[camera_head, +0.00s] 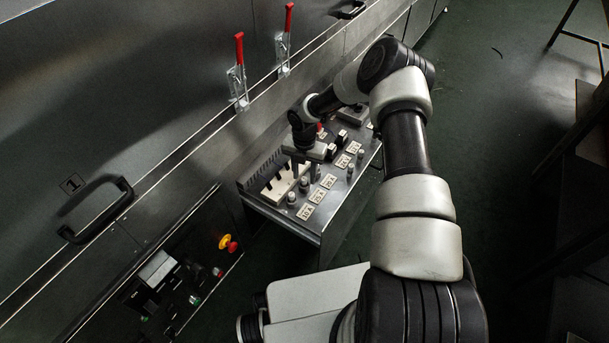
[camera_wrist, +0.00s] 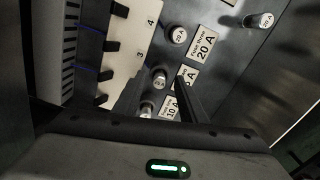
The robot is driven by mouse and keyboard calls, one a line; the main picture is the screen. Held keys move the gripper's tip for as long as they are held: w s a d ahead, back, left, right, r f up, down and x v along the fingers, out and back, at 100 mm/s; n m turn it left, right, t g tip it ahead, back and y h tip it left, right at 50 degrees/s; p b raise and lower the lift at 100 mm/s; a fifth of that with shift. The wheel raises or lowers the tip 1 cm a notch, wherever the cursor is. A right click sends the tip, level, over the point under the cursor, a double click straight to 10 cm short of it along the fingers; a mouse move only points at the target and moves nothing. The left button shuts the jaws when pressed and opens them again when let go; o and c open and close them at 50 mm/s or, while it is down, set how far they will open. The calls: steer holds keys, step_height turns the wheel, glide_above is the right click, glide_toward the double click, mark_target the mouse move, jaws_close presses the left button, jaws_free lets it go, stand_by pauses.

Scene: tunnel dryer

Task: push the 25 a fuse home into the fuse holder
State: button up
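My gripper (camera_wrist: 158,82) is open over the fuse panel, pointing down; its two dark fingers stand apart. Between the fingertips in the wrist view is a round silver-capped fuse (camera_wrist: 159,76), with gaps on both sides. Its label (camera_wrist: 189,75) is partly hidden by a finger. In the head view a label reading 25 A (camera_head: 317,196) lies between the 10 A and 20 A labels, and a silver cap (camera_head: 304,185) stands beside it. The holder under the cap is hidden, and I cannot tell how deep the fuse sits.
A 20 A cap (camera_wrist: 179,34) and a 10 A cap (camera_wrist: 146,108) flank the middle one closely. A pale numbered strip with black levers (camera_wrist: 125,45) lies to the left. Another 10 A fuse (camera_wrist: 265,20) stands apart at upper right. The dryer wall has red-handled clamps (camera_head: 239,60).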

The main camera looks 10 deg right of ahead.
step_height(320, 180, up, 16)
steer(key=p, duration=0.4)
steer(key=shift+r, duration=0.15)
steer(key=s+d+r+m+t+h, duration=0.1)
steer(key=s+r+m, duration=0.35)
steer(key=r, duration=0.45)
steer(key=s+r+m+h, duration=0.1)
steer(key=s+r+m, duration=0.35)
steer(key=r, duration=0.45)
steer(key=s+d+r+m+t+h, duration=0.1)
steer(key=s+r+m, duration=0.3)
steer(key=r, duration=0.6)
steer(key=s+a+r+m+t+y, duration=0.15)
steer(key=s+r+m, duration=0.25)
steer(key=s+m, duration=0.45)
steer(key=s+a+r+m+t+y, duration=0.15)
steer(key=s+r+m, duration=0.25)
steer(key=s+m, duration=0.45)
step_height(320, 180, up, 24)
steer(key=s+p, duration=0.1)
steer(key=p, duration=2.2)
steer(key=shift+s+d+f+t, duration=0.15)
steer(key=shift+d+f+t, duration=0.15)
steer(key=shift+d, duration=0.1)
